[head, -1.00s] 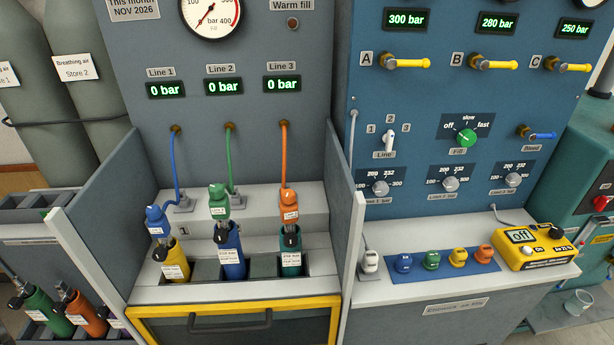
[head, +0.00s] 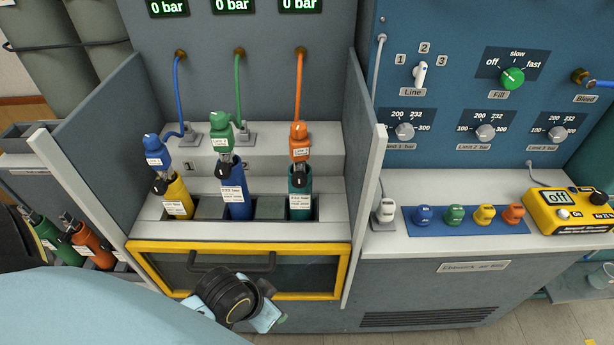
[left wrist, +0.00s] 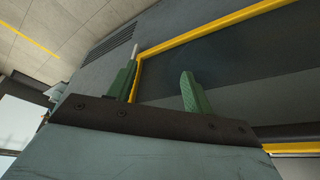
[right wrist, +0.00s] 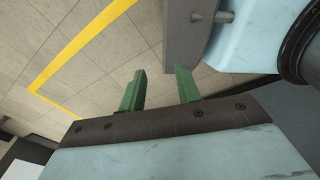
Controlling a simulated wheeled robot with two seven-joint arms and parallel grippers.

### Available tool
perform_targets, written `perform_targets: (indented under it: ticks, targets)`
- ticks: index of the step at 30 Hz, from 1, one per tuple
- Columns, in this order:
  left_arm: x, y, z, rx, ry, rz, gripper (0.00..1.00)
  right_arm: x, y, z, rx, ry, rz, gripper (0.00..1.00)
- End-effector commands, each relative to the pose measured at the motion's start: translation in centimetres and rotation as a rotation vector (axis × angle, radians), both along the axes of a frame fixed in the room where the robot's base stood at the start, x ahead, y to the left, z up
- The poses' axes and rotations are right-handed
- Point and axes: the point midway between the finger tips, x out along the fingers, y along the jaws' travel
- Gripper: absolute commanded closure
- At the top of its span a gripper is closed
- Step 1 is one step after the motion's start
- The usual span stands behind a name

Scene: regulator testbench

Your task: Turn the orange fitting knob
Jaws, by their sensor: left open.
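The orange fitting knob (head: 299,135) sits on top of the dark green cylinder (head: 299,180) in the right-hand slot of the filling bay, with an orange hose (head: 299,85) rising from it to the panel. My left gripper (head: 281,320) is low in front of the bay's yellow-framed door, well below the knob and apart from it. Its fingers are partly hidden in the head view. In the left wrist view its two green fingers (left wrist: 160,85) are apart and empty. My right gripper (right wrist: 160,84) shows only in its wrist view, fingers apart and empty above the floor.
A blue fitting (head: 156,150) and a green fitting (head: 221,131) top the neighbouring cylinders. Grey side walls (head: 362,160) flank the bay. A door handle (head: 232,262) protrudes in front. Coloured plugs on a blue mat (head: 466,229) and a yellow analyser (head: 568,210) stand at the right.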

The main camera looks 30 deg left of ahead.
Motion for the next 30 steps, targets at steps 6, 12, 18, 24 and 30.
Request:
perform_targets:
  ticks: [6,12,18,24,30]
  targets:
    - [0.0,0.0,6.4,-0.020,-0.089,-0.054,0.49,-0.3,-0.1,-1.2,-0.002,0.007,0.001,0.67]
    - [1.7,0.7,9.3,-0.080,-0.242,-0.143,0.49,-1.5,-0.3,-1.3,-0.006,0.025,0.002,0.67]
    - [5.3,2.5,13.5,-0.180,-0.511,-0.225,0.49,-2.2,-0.6,-1.3,-0.010,0.037,0.002,0.67]
    - [9.2,6.1,21.4,-0.279,-0.858,-0.228,0.49,-2.0,-0.8,-1.3,-0.012,0.034,0.002,0.67]
    - [11.4,9.2,27.5,-0.326,-1.085,-0.167,0.49,-1.5,-0.7,-1.3,-0.012,0.026,0.002,0.67]
